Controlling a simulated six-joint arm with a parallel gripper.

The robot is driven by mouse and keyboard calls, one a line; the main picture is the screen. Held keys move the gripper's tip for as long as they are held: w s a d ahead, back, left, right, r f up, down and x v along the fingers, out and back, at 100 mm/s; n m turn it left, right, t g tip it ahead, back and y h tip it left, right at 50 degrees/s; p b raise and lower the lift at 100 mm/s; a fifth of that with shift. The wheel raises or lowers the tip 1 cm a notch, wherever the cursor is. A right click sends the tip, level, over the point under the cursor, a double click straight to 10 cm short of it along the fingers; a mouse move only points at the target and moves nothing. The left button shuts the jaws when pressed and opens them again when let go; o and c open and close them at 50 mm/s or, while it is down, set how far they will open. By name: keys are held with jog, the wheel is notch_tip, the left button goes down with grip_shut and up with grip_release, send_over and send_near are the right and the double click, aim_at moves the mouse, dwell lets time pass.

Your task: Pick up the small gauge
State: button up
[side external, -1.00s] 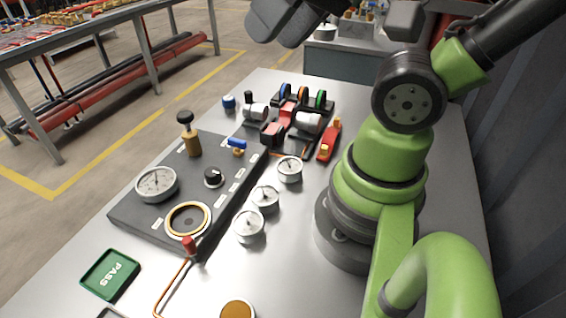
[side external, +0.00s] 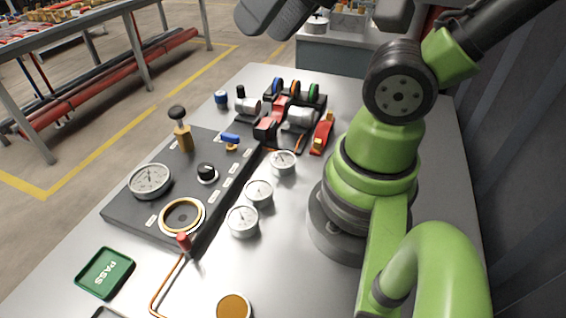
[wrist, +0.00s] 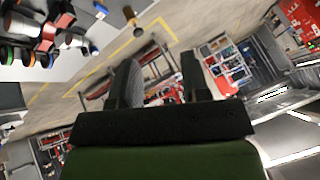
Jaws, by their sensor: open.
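Three small round gauges with white dials stand in a loose row on the metal table beside the black panel: a far one (side external: 283,162), a middle one (side external: 259,193) and a near one (side external: 243,221). A larger gauge (side external: 150,181) sits on the panel. My gripper (wrist: 158,68) shows in the wrist view with its two dark fingers apart and nothing between them. It points out over the room, away from the gauges, and none of the gauges is clear in that view. In the side view my arm's upper part runs out of the top edge.
The black panel (side external: 222,190) carries a brass plunger (side external: 182,137), a knob (side external: 207,172) and an empty-looking ring (side external: 182,216). Spools and a red tool (side external: 322,134) stand behind the gauges. A green PASS tray (side external: 105,272) lies front left. My base stands right of the gauges.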

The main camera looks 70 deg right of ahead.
dwell(0.3)
jog(key=o, duration=0.8)
jog(key=n+g+h, duration=0.2)
jog(key=n+g, duration=0.5)
jog(key=n, duration=0.1)
send_over(280, 161)
notch_tip(280, 161, down, 22)
jog(key=shift+w+a+r, duration=0.1)
jog(key=shift+w+r, duration=0.05)
jog(key=shift+f, duration=4.65)
